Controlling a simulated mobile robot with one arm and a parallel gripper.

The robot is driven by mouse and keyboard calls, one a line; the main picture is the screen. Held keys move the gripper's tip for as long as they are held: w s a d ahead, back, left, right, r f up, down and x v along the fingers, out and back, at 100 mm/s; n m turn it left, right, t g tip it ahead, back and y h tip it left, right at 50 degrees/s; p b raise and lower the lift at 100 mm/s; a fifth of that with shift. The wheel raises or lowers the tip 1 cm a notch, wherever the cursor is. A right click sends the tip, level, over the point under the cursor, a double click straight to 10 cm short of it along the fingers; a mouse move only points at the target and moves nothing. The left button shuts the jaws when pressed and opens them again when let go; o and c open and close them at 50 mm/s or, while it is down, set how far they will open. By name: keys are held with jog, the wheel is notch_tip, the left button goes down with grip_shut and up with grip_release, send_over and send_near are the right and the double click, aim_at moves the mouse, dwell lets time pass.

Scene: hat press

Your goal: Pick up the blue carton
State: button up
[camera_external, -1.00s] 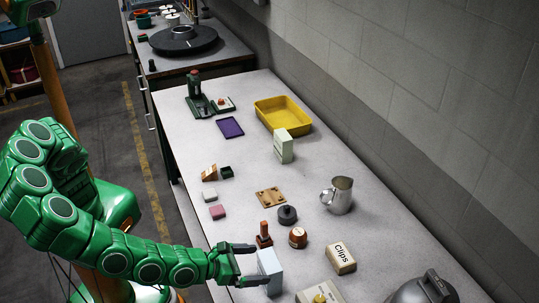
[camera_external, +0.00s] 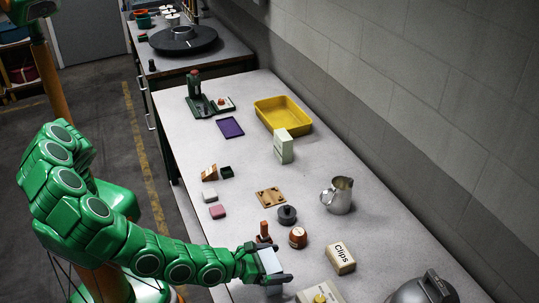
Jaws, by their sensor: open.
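The blue carton (camera_external: 270,261) is a pale blue upright box near the front edge of the grey table. My gripper (camera_external: 272,262) is at the carton with its fingers open, one on the far side and one on the near side of it. The lower part of the carton is partly hidden by the near finger. I cannot tell whether the fingers touch it.
A brown stamp (camera_external: 264,233) stands just behind the carton. A black knob-topped weight (camera_external: 287,214), an orange-brown round object (camera_external: 298,237) and a Clips box (camera_external: 341,258) are to the right. A metal pitcher (camera_external: 338,195) stands farther back. The table's left edge is close.

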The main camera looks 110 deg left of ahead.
jog(key=c, duration=0.8)
jog(key=shift+o, duration=0.2)
jog(key=shift+r, duration=0.15)
